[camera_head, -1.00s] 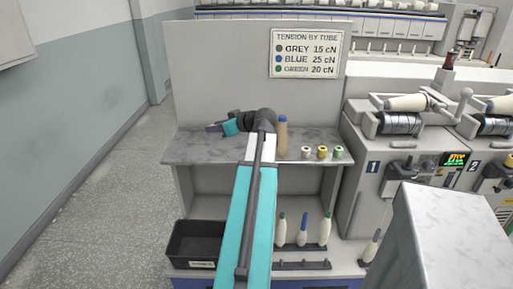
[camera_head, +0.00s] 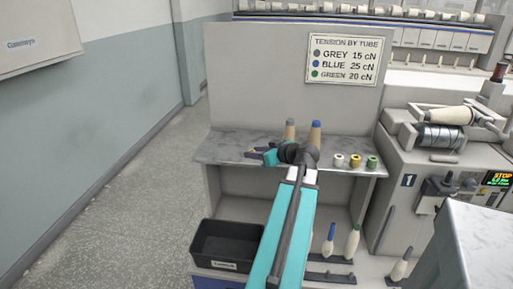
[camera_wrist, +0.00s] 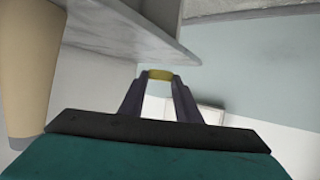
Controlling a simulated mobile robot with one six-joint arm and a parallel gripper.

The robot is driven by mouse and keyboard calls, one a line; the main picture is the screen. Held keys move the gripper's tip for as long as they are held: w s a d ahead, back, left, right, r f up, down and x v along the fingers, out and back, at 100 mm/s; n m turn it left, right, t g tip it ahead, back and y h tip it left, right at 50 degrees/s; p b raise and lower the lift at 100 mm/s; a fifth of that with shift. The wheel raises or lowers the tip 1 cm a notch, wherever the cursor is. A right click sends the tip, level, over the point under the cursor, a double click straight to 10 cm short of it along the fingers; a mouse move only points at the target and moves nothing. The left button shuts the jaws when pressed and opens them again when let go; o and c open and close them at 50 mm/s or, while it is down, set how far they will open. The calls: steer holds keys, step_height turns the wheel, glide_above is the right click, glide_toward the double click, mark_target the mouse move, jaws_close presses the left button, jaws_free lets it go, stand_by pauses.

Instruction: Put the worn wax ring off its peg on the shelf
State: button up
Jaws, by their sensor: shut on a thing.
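My gripper (camera_head: 253,152) reaches left over the grey shelf (camera_head: 225,150), near its left part. In the wrist view its two dark fingers (camera_wrist: 160,82) are shut on a small dull yellow ring (camera_wrist: 160,74), which looks like the worn wax ring. The ring is held at the fingertips, apart from the shelf edge. Three small rings stand on the shelf to the right of my arm: a whitish one (camera_head: 339,160), a yellow one (camera_head: 355,160) and a green one (camera_head: 372,162). I cannot make out the ring's peg.
A grey-tipped cone (camera_head: 290,129) and a blue-tipped cone (camera_head: 315,134) stand behind my wrist on the shelf. A tan cone (camera_wrist: 25,70) is close at left in the wrist view. A black bin (camera_head: 225,242) and bobbins on pegs (camera_head: 351,240) are below. The shelf's left end looks clear.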

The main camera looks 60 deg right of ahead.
steer(key=p, duration=0.3)
glide_above(233, 153)
steer(key=shift+d+f, duration=0.2)
steer(key=shift+f, duration=0.5)
steer(key=shift+f, duration=0.1)
steer(key=shift+f, duration=1.65)
steer(key=shift+f, duration=0.15)
steer(key=o, duration=1)
steer(key=shift+r, duration=0.2)
steer(key=b+v, duration=0.1)
steer(key=v, duration=1.1)
